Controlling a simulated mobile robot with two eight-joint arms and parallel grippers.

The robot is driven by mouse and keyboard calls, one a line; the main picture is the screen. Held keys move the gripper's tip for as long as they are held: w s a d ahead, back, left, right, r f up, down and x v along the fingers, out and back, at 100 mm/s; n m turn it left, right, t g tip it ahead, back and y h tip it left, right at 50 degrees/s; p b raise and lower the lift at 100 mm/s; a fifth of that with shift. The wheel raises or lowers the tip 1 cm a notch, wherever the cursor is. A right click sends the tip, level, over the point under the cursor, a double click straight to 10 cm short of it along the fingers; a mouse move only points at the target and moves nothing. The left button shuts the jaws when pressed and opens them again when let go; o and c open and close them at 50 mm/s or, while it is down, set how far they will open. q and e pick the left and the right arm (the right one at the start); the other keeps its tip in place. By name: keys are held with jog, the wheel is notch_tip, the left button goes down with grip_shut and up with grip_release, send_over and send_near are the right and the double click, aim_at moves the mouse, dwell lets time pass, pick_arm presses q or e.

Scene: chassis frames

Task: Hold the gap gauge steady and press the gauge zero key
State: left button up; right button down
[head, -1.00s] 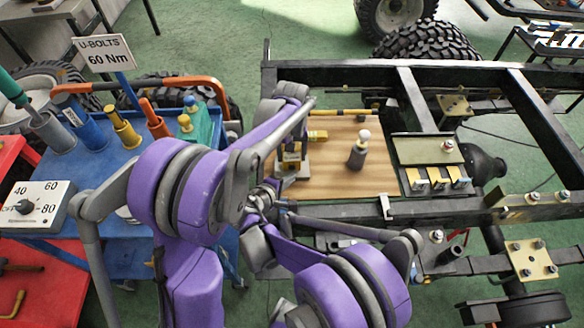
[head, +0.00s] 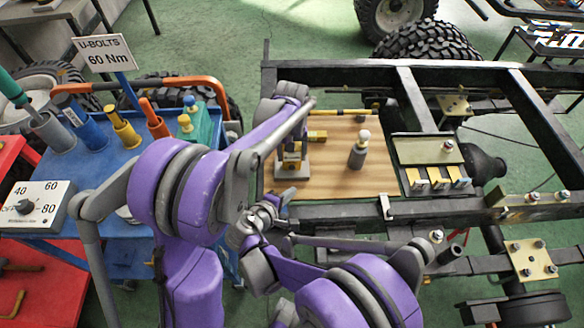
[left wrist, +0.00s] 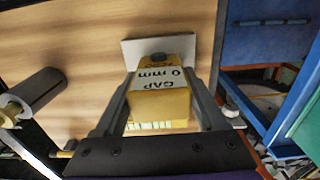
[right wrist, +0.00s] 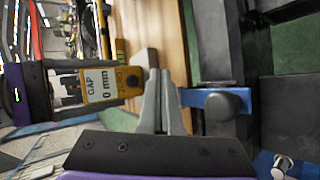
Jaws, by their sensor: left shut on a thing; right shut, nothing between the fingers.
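The yellow gap gauge (head: 292,158) stands on a grey block (head: 292,170) on the wooden board. Its white face reads "GAP 0 mm" in the left wrist view (left wrist: 162,88) and the right wrist view (right wrist: 104,84). My left gripper (left wrist: 162,100) is shut on the gauge, one finger on each side. A dark round zero key (right wrist: 133,78) shows on the gauge's yellow face beside the word ZERO. My right gripper (right wrist: 161,78) is shut and empty, its tips apart from the key. In the head view my own arm links partly hide it.
The wooden board (head: 340,182) lies within the black chassis frame (head: 330,72). A grey cylinder with a pale knob (head: 358,152) stands right of the gauge. A blue part with a grey knob (right wrist: 222,103) is close to my right fingers. A blue tool cart (head: 95,160) stands left.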

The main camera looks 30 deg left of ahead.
pick_arm(q)
jog(key=o, duration=1.5)
jog(key=shift+r, duration=0.15)
